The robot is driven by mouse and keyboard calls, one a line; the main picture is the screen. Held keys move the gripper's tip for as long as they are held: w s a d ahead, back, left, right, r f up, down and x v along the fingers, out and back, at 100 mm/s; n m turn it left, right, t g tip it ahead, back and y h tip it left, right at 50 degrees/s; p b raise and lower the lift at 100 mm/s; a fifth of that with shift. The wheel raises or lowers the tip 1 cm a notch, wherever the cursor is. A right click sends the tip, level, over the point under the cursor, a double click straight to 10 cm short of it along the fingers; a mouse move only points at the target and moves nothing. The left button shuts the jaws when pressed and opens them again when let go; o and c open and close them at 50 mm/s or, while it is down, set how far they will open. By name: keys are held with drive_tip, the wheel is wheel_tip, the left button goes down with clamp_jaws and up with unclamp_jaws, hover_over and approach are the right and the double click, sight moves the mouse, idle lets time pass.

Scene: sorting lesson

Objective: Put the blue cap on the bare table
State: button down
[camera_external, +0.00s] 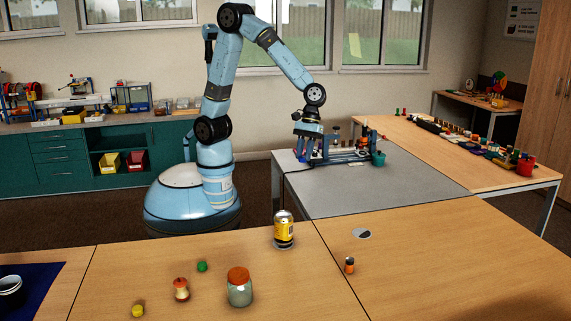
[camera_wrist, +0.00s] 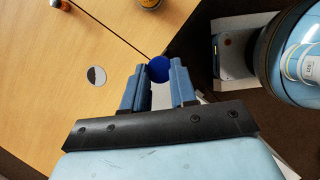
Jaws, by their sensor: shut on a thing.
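The blue cap (camera_wrist: 158,69) is round and sits between the fingertips of my gripper (camera_wrist: 159,80) in the wrist view. My gripper is shut on it. The bare wooden table (camera_external: 430,255) fills the front of the external view.
The front right wooden surface is clear.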

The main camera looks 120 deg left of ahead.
wheel_tip(320, 180, down, 11)
hover_over(330, 233)
drive_tip(key=a, duration=0.1)
drive_tip(key=f, duration=0.9)
drive_tip(key=shift+s+a+f, duration=0.2)
drive_tip(key=shift+f, duration=0.1)
drive_tip(key=shift+w+f, duration=0.15)
drive_tip(key=shift+f, duration=1.6)
drive_tip(key=shift+f, duration=0.25)
